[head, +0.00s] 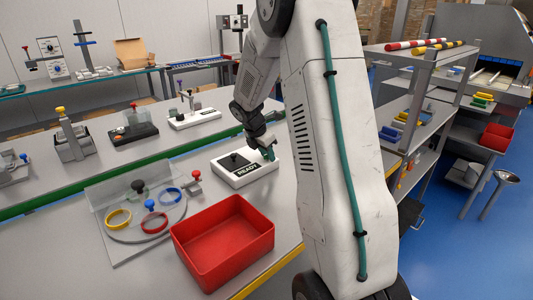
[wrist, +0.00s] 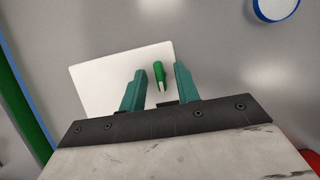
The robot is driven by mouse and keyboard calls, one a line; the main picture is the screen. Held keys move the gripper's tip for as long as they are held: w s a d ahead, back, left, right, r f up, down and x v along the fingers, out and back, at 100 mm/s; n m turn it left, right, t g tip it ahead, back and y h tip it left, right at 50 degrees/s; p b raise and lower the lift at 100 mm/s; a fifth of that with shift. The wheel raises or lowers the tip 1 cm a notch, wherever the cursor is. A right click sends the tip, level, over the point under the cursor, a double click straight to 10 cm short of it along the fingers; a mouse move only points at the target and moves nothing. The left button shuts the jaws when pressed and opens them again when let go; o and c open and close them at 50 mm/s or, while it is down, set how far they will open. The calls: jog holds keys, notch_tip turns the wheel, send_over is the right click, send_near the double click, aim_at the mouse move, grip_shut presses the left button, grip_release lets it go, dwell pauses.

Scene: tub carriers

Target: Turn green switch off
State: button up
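The green switch (wrist: 160,74) stands up from a white box in the wrist view, between my two teal fingers. My gripper (wrist: 159,84) is open, with a finger on each side of the switch and a visible gap on both sides. In the head view, my gripper (head: 268,153) is low over the right end of the white box (head: 234,178), which has a black part on top and a label reading READY. I cannot pick out the switch there behind my fingers. The white box also shows in the wrist view (wrist: 92,82).
A red bin (head: 222,243) stands on the table in front of the white box. A grey board (head: 112,235) with coloured rings lies to the left. Other devices, including a black-based one (head: 133,133), stand farther back. A shelf rack (head: 410,100) is to the right.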

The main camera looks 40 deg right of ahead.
grip_shut()
jog(key=shift+m, duration=0.3)
jog(key=m+g, duration=0.1)
jog(key=m, duration=0.2)
jog(key=shift+w+m+g, duration=0.15)
jog(key=shift+m+g, duration=0.15)
jog(key=m+g+y, duration=0.1)
jog(key=m, duration=0.3)
jog(key=shift+w+d+m, duration=0.1)
jog(key=shift+m, duration=0.2)
jog(key=m+y, duration=0.1)
jog(key=m, duration=0.1)
jog(key=m+g, duration=0.1)
jog(key=m, duration=0.1)
jog(key=shift+d+y, duration=0.15)
jog(key=shift+y, duration=0.25)
jog(key=m+y, duration=0.1)
jog(key=m, duration=0.4)
jog(key=shift+d+r+g+y, duration=0.1)
jog(key=shift+g+y, duration=0.2)
jog(key=shift+y, duration=0.1)
jog(key=shift+w, duration=0.1)
